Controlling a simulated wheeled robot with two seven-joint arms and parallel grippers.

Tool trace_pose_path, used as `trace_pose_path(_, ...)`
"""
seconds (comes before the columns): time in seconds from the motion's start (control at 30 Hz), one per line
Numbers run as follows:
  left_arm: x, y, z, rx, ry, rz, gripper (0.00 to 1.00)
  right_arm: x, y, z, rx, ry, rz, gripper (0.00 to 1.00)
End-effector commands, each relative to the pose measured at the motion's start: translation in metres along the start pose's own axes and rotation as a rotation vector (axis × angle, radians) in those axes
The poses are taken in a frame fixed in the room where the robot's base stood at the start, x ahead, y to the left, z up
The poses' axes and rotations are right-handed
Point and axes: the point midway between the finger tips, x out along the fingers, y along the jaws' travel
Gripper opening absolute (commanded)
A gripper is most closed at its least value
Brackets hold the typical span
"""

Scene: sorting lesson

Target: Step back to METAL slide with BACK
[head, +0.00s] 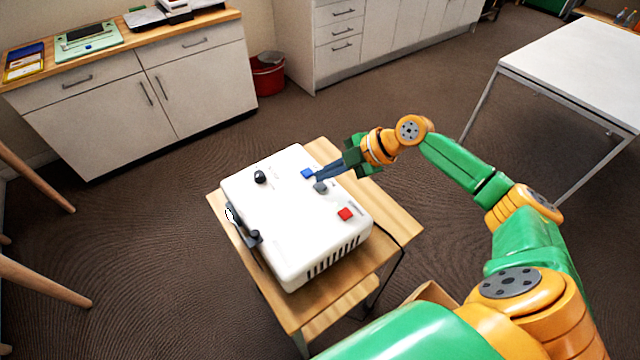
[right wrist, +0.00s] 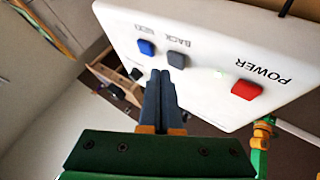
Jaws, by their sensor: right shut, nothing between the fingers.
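A white projector-like box (head: 285,235) sits on a small wooden table. Its top has a blue button (head: 307,173), a grey button (head: 321,187) and a red button (head: 346,214). In the right wrist view the grey button (right wrist: 178,59) is beside the word BACK, the blue button (right wrist: 146,47) beside NEXT, and the red button (right wrist: 246,90) beside POWER. My right gripper (head: 319,175) is shut and empty, its tips close to the blue and grey buttons. I cannot tell whether they touch. My left gripper is out of view. No projected slide shows.
A black knob (head: 260,177) and a dark lever-like part (head: 245,228) are on the box. The wooden table (head: 396,229) has bare top around it. A white table (head: 575,65) stands right; cabinets (head: 150,100) and a red bin (head: 267,75) stand behind.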

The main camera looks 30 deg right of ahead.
Motion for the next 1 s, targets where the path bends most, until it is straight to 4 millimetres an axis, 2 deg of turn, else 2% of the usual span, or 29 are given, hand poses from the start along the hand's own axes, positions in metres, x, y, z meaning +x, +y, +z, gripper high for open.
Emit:
trace_pose_path(0.77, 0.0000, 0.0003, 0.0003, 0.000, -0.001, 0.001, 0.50, 0.0000, 0.0000, 0.0000, 0.000, 0.000, 0.000, 0.00)
trace_pose_path(1.0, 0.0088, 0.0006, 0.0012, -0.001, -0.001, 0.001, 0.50, 0.0059, -0.0043, 0.0041, 0.000, 0.000, 0.000, 0.00)
